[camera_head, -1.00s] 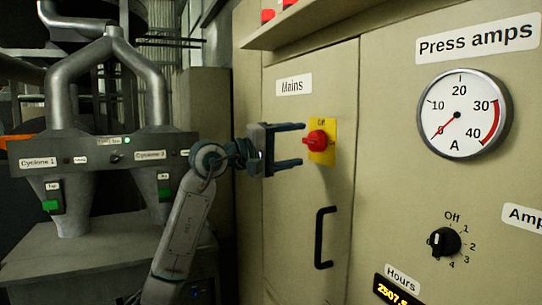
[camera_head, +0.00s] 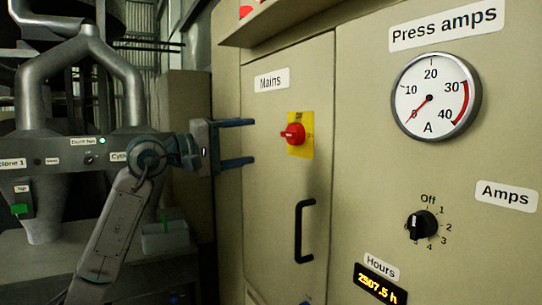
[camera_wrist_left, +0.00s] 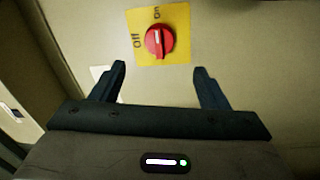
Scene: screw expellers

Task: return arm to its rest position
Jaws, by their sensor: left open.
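My left gripper (camera_head: 252,142) is open and empty in the head view, its two dark fingers pointing right, to the left of the red Mains switch knob (camera_head: 293,134). The knob sits on a yellow plate (camera_head: 303,150) on the beige cabinet. A clear gap shows between the fingertips and the knob. In the left wrist view the red knob (camera_wrist_left: 159,41) lies beyond and between the open fingers (camera_wrist_left: 160,80), on its yellow plate marked Off and On. My right gripper is not in view.
The cabinet door has a black handle (camera_head: 304,231) below the switch. To its right are the Press amps dial (camera_head: 437,96), a black selector knob (camera_head: 422,225) and the Hours display (camera_head: 380,283). Grey cyclone ducts (camera_head: 75,60) stand at the left.

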